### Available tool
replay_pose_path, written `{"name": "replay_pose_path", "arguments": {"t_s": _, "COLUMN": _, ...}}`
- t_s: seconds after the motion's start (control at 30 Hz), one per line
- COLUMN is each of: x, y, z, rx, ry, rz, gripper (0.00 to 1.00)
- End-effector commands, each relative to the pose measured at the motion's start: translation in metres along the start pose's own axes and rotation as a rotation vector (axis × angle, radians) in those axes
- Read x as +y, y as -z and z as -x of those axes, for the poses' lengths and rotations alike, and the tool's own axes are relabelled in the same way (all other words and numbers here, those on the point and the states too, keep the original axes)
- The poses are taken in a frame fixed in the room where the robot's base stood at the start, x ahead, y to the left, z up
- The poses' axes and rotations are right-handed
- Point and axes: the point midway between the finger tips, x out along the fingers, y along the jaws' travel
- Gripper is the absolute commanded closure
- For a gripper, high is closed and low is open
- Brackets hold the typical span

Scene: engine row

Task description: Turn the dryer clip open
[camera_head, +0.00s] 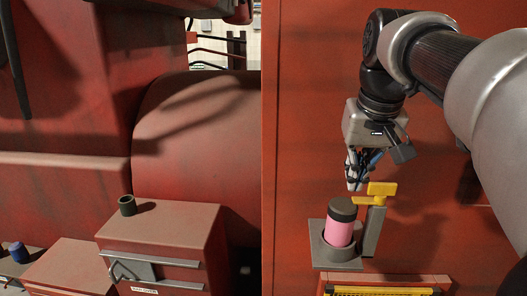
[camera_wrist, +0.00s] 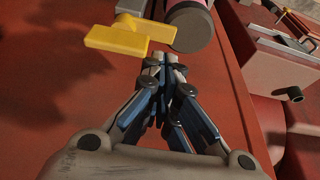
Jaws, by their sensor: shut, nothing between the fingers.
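The dryer clip is a yellow piece (camera_head: 381,190) on a grey post (camera_head: 373,230). Beside the post a pink cylinder with a dark cap (camera_head: 340,222) stands upright in a grey holder (camera_head: 320,245). An arm of the yellow clip reaches over toward the capped top. In the wrist view the yellow clip (camera_wrist: 115,38) is at the upper left, next to the cylinder's dark cap (camera_wrist: 192,30). My gripper (camera_head: 353,187) is shut and empty, just above the cap and left of the clip's wide end. Its closed tips also show in the wrist view (camera_wrist: 165,60).
A red wall stands behind the holder. A yellow-edged red box (camera_head: 390,290) is below it. To the left, a red cabinet (camera_head: 160,225) bears a small dark cup (camera_head: 127,205).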

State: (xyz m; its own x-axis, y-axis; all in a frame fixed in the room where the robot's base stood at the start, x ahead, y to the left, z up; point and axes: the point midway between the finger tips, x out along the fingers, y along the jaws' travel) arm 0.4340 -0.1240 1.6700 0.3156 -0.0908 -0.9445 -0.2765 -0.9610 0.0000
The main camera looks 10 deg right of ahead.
Motion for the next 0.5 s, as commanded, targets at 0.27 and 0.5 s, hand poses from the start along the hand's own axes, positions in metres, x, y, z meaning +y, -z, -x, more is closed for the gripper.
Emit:
{"name": "replay_pose_path", "arguments": {"t_s": 0.27, "x": -0.0001, "y": -0.0001, "z": -0.0136, "rx": 0.000, "ry": 0.000, "rz": 0.000, "gripper": 1.00}}
{"name": "replay_pose_path", "arguments": {"t_s": 0.5, "x": -0.0001, "y": -0.0001, "z": -0.0134, "rx": 0.001, "ry": 0.000, "rz": 0.000, "gripper": 1.00}}
